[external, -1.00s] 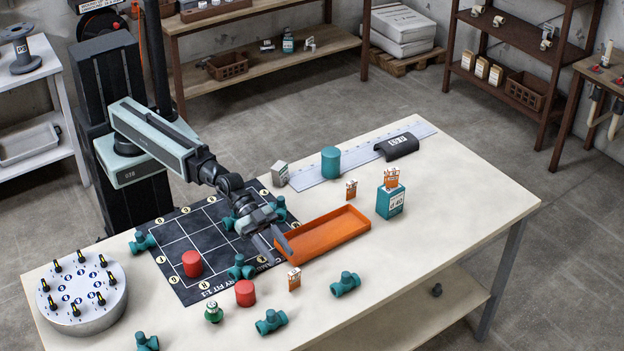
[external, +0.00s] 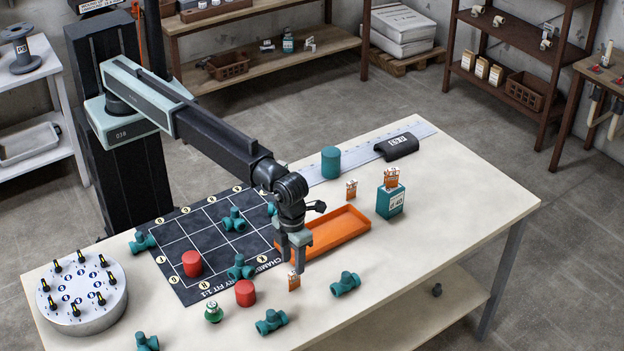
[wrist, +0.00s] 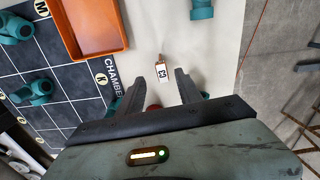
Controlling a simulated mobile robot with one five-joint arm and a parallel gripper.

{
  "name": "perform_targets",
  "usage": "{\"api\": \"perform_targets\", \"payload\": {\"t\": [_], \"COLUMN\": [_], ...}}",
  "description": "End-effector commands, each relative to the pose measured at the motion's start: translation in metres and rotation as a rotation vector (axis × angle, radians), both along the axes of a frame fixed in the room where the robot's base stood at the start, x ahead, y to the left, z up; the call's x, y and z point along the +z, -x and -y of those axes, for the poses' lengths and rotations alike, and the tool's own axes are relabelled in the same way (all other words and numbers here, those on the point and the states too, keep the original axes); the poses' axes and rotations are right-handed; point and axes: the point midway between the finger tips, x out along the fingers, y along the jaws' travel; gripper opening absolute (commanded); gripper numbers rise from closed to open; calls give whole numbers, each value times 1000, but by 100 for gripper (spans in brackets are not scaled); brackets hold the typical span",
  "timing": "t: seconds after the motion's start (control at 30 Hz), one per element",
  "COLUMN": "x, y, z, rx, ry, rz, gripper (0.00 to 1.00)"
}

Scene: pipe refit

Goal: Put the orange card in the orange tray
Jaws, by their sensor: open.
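A small orange card (external: 294,284) with a white top stands on the table near its front edge, just below my gripper (external: 291,261). In the wrist view the card (wrist: 161,69) shows near the fingertips, between the lines of the two fingers. My gripper is open, points down and is empty. The orange tray (external: 345,236) lies behind and to the right of my gripper, partly hidden by it; it also shows at the upper left of the wrist view (wrist: 88,30). Two similar orange cards are in view: one on the table (external: 351,190), one on a teal box (external: 391,176).
A teal pipe fitting (external: 345,284) lies right of the card. The black grid mat (external: 215,265) holds more fittings. The table right of the tray is mostly clear.

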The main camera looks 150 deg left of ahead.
Motion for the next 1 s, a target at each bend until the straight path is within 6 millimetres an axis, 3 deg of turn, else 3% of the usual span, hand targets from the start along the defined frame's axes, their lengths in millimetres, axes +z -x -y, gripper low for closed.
{"api": "perform_targets", "payload": {"t": [0.17,0.37,0.67,0.93,1.0], "x": [-26,-30,-77,-76,-76], "y": [0,-1,-4,-4,-4], "z": [0,0,0,0,0], "rx": [2,3,4,4,4], "ry": [1,1,1,1,1], "rz": [2,3,4,4,4], "gripper": [42,42,42,42,25]}}
